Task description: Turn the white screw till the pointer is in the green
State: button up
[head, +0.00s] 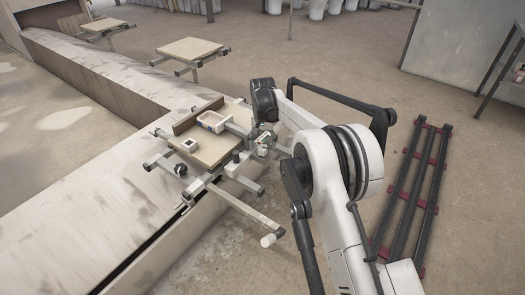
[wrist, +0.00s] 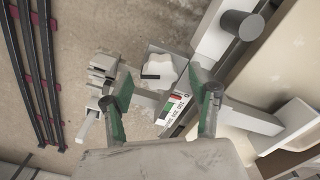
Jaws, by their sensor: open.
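The white screw (wrist: 161,70) is a lobed knob on a grey block, seen in the wrist view between and just beyond my fingertips. My gripper (wrist: 163,84) is open, with one green-padded finger on each side of the screw; I see no clear contact. Beside the screw is a small scale plate (wrist: 172,108) with red, green and white areas and dark marks. The pointer is too small to make out, so its place on the scale cannot be told. In the head view my arm hides most of the gripper and the screw.
A dark cylinder (wrist: 243,24) stands near the screw. A long low track (head: 70,205) runs alongside. Dark rails (head: 411,195) lie on the floor at right.

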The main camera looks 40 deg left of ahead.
jog(key=shift+f, duration=0.95)
jog(key=c, duration=1.1)
jog(key=shift+c, duration=0.2)
jog(key=m, duration=0.4)
jog(key=shift+m+p, duration=0.3)
jog(key=shift+m, duration=2)
